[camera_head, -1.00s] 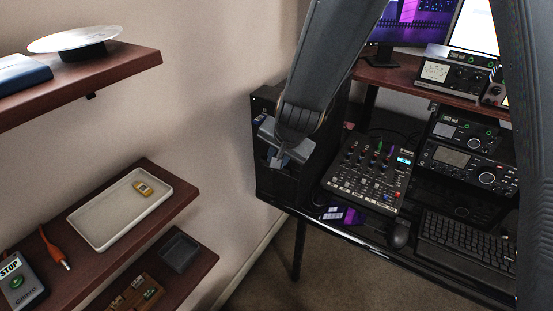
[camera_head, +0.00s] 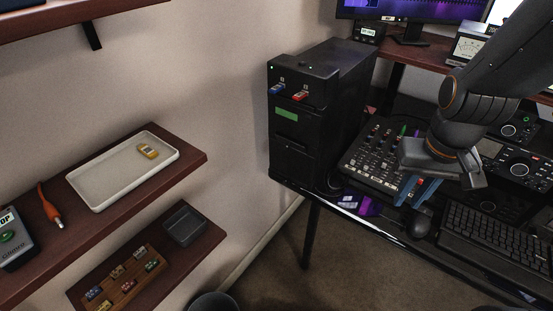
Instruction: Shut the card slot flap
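The black tower case (camera_head: 335,85) stands at the left end of the desk. A blue stick (camera_head: 277,89) and a red stick (camera_head: 300,95) protrude from its upper front, with a small green panel (camera_head: 287,114) below them. A thin dark seam (camera_head: 287,142) crosses the front under the green panel; I cannot tell for sure whether it is the card slot flap. No flap visibly sticks out from the front. My gripper (camera_head: 418,190) is right of the tower, above the mixer and mouse, apart from the case. Its two blue fingers look spread, with nothing seen between them.
The mixer (camera_head: 375,150), mouse (camera_head: 420,222) and keyboard (camera_head: 495,240) lie on the desk below my arm. Wall shelves at left hold a pale tray (camera_head: 90,190) with a yellow item, a dark box (camera_head: 184,224) and a wooden block (camera_head: 125,285). Floor space lies before the tower.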

